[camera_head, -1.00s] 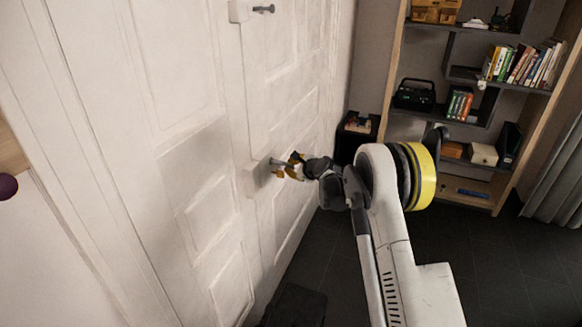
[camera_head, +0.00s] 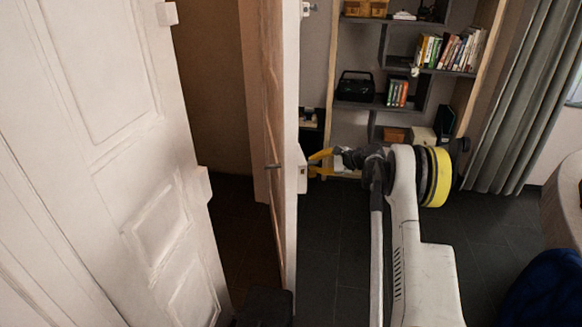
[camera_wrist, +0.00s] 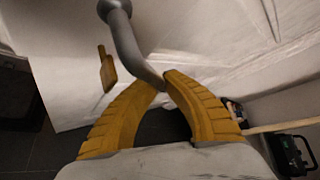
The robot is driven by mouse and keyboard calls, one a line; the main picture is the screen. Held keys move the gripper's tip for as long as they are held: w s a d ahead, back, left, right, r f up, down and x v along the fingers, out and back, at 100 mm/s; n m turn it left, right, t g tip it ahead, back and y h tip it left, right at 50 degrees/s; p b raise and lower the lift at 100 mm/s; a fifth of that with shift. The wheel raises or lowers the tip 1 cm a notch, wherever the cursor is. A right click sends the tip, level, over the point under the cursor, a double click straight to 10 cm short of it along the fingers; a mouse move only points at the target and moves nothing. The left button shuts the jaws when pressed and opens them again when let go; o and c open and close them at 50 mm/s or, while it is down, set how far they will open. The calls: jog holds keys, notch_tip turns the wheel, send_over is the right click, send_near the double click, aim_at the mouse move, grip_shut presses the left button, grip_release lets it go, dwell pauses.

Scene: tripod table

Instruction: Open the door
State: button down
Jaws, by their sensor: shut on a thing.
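The white panelled double door has its right leaf (camera_head: 290,120) swung open, seen nearly edge-on. A wide dark gap separates it from the left leaf (camera_head: 110,130). My gripper (camera_head: 316,163) is at a white lock block (camera_head: 302,171) on the right leaf's room-side face. In the wrist view, my gripper's yellow fingers (camera_wrist: 165,82) close on the free end of the curved grey door handle (camera_wrist: 126,42). In the head view the held handle is hardly visible. Another grey handle (camera_head: 272,167) shows on the leaf's other face.
A brownish wall (camera_head: 212,90) and dark floor show through the gap. A bookshelf (camera_head: 400,25) stands behind my arm, with a grey curtain (camera_head: 525,90) beside it. A dark blue object (camera_head: 545,290) and a rounded piece of furniture (camera_head: 562,205) are at the right edge.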

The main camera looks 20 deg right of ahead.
jog(key=d, duration=0.6)
jog(key=shift+s+d, duration=0.3)
jog(key=c, duration=1.4)
grip_release()
jog(key=shift+s, duration=0.15)
